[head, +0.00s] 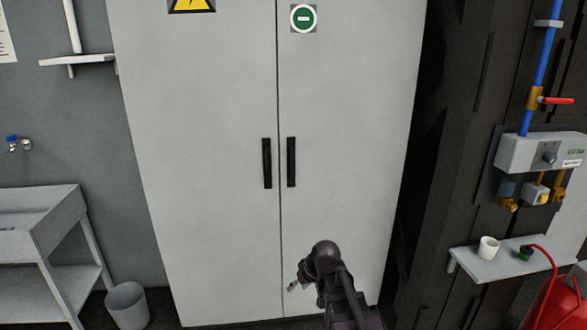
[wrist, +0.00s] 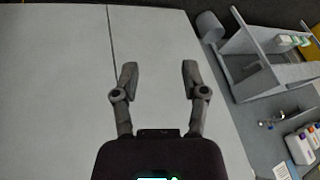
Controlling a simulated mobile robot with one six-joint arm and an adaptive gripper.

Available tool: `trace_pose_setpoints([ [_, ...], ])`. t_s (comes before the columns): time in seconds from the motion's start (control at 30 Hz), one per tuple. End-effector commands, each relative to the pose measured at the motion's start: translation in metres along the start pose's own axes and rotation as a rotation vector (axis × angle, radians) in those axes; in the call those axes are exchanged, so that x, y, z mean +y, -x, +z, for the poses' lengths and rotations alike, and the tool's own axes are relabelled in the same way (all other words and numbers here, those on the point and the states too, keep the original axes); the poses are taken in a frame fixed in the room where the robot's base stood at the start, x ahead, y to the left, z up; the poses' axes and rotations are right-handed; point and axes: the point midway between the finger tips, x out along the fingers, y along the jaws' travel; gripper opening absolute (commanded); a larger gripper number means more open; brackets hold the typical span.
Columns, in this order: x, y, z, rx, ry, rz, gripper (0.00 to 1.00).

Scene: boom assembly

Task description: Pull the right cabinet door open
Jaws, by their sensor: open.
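The tall pale grey cabinet has two doors. Its right door (head: 345,110) is flush with the left door (head: 205,110), with a thin seam between them. The right door's black vertical handle (head: 291,162) is beside the seam, close to the left door's handle (head: 267,163). My gripper (head: 293,287) is low in front of the doors, below the handles in the head view, mostly hidden by my arm. In the wrist view my gripper (wrist: 160,75) has its fingers apart and nothing between them. The seam shows there, but no handle does.
A grey sink table (head: 40,225) and a bin (head: 127,305) stand left of the cabinet. At the right, a wall shelf (head: 500,264) carries a white cup (head: 488,247), and a red extinguisher (head: 558,305) is below. A dark wall panel (head: 450,150) borders the right door.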

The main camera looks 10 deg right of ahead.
Motion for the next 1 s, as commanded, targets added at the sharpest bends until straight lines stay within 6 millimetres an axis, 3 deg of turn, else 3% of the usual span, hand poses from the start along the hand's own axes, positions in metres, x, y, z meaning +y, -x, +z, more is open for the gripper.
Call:
trace_pose_setpoints([
  [0.03, 0.003, -0.005, -0.032, 0.074, 0.038, -0.035, 0.57],
  [0.2, 0.007, -0.004, -0.118, 0.347, 0.156, -0.11, 0.57],
  [0.37, 0.022, 0.009, -0.195, 0.605, 0.222, -0.112, 0.57],
  [0.6, 0.069, 0.038, -0.294, 0.942, 0.234, 0.002, 0.57],
  [0.8, 0.116, 0.058, -0.346, 1.112, 0.181, 0.147, 0.57],
  [1.0, 0.145, 0.068, -0.366, 1.172, 0.135, 0.242, 0.57],
])
